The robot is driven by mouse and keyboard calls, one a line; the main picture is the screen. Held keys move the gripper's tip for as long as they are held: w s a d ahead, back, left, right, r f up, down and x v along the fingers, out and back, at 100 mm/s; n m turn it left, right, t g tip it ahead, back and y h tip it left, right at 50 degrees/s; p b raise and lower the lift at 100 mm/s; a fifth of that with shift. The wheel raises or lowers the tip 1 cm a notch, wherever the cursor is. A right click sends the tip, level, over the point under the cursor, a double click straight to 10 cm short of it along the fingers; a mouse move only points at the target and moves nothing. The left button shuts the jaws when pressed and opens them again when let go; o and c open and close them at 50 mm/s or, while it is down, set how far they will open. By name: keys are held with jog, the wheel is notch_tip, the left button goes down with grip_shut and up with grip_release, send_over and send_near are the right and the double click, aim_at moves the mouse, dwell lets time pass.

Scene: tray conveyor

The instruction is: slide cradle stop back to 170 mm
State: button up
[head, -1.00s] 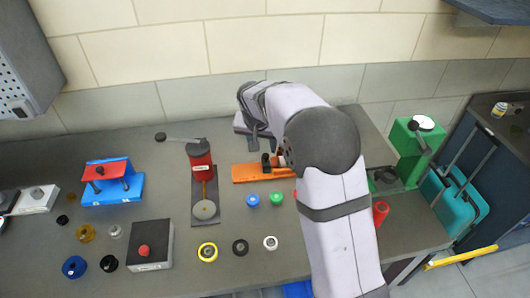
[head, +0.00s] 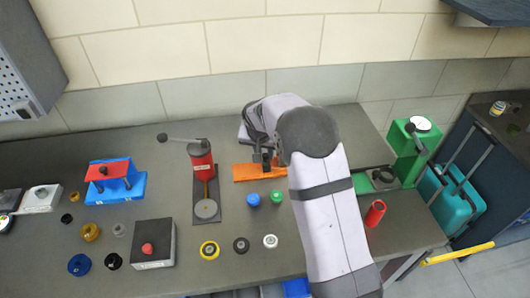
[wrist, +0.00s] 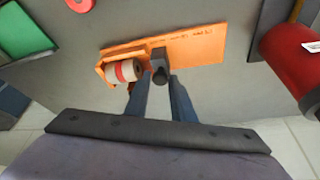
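An orange board (head: 246,172) lies on the bench; in the wrist view it shows with dark markings along its far side (wrist: 205,45). A beige roll with a red band (wrist: 124,71) rests at the board's left end in the wrist view, beside the black stop (wrist: 158,55). The stop has a round dark knob facing me. My gripper (wrist: 159,80) has its two fingertips on either side of the knob, close to it. I cannot tell whether they press on it. In the head view my arm hides the roll and the board's right end.
A red hand press (head: 200,160) stands left of the board. The bench left of the board's front is partly clear.

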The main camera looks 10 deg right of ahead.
grip_shut()
jog(key=a+b, duration=0.3)
jog(key=a, duration=0.5)
jog(key=o, duration=0.5)
grip_release()
jog(key=shift+o, duration=0.2)
jog(key=b+v, duration=0.2)
jog(key=v, duration=0.5)
jog(key=shift+r, duration=0.2)
jog(key=shift+s, duration=0.1)
